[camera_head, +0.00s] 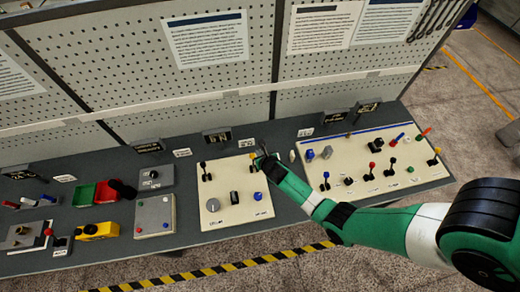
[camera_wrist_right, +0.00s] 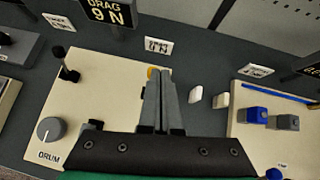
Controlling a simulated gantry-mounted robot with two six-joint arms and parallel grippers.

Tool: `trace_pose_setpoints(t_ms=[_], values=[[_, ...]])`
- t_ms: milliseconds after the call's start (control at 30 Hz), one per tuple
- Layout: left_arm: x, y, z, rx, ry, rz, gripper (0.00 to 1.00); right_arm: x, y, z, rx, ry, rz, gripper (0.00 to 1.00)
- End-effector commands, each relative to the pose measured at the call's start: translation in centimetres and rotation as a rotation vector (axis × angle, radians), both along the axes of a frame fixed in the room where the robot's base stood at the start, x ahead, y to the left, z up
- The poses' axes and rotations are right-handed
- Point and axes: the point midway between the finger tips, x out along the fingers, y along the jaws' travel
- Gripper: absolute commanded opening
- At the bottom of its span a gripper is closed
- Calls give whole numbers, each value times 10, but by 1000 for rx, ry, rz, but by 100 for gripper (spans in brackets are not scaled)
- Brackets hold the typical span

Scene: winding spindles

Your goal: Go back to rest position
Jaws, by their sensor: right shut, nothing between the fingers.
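My right gripper (camera_head: 262,158) reaches in from the right in the head view, above the right edge of the cream control panel in the middle. In the right wrist view, its two fingers (camera_wrist_right: 163,100) are together with nothing between them. A yellow-topped lever (camera_wrist_right: 152,73) shows just behind the fingers; I cannot tell whether they touch it. My left gripper is not in view.
A wider cream panel (camera_head: 340,205) with several levers and knobs stands to the right, partly under my arm. Red, green and yellow devices (camera_head: 96,231) stand at the left. A perforated board (camera_head: 130,65) rises behind the bench. Signs (camera_head: 217,138) stand along its back.

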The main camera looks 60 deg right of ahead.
Motion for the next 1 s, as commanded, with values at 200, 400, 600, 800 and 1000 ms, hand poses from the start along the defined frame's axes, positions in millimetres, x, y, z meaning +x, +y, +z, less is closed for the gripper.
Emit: trace_pose_setpoints(t_ms=[200, 400, 600, 800, 1000], values=[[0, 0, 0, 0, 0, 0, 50, -3, 1, 13, 0, 0, 2, 0], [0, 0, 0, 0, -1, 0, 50, -3, 2, 14, 1, 0, 2, 0], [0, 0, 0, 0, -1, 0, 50, -3, 1, 14, 1, 0, 2, 0], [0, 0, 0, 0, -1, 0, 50, -2, 2, 14, 0, 0, 4, 0], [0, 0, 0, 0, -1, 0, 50, 47, 21, 52, -26, -77, 74, 0]])
